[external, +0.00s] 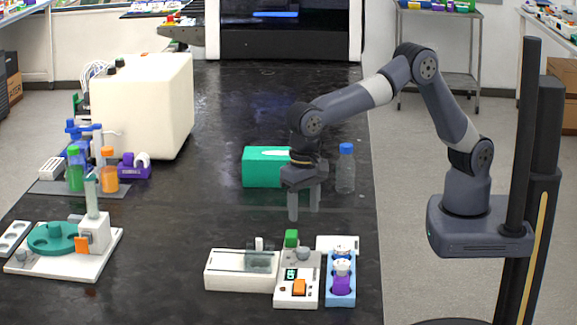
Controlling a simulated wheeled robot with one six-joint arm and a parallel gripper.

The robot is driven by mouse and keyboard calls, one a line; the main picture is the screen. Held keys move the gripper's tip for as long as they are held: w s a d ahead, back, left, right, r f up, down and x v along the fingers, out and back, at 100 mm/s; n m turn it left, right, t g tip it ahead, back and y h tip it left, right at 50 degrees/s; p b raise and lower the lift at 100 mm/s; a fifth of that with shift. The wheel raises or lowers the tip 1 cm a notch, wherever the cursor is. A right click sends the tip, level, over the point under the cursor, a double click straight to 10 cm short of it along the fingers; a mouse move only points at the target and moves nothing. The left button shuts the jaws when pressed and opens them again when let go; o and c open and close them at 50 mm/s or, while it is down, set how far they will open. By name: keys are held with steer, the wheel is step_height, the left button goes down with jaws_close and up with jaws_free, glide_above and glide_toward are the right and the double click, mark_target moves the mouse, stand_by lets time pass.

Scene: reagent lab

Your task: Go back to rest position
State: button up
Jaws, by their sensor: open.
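My gripper (304,203) hangs pointing down over the black bench, with its two fingers apart and nothing seen between them. My arm reaches in from its mount at the right. The gripper is in front of a green box (264,168) and to the left of a clear bottle with a blue cap (345,168). A white device with a display and an orange button (297,282) stands nearer the camera, below the gripper in the picture.
A white box-shaped device (240,271) and a blue rack (341,287) with white-capped vials flank the display device. At the left are a white machine (142,106), a green bottle (75,171), an orange bottle (109,172) and a green-disc apparatus (53,239). The bench middle (175,225) is clear.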

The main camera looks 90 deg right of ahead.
mark_target(304, 251)
steer(key=shift+r, duration=0.2)
steer(key=shift+f, duration=0.1)
step_height(304, 251, down, 11)
steer(key=shift+r+p, duration=0.1)
steer(key=shift+p, duration=0.25)
steer(key=shift+r, duration=0.15)
stand_by(0.4)
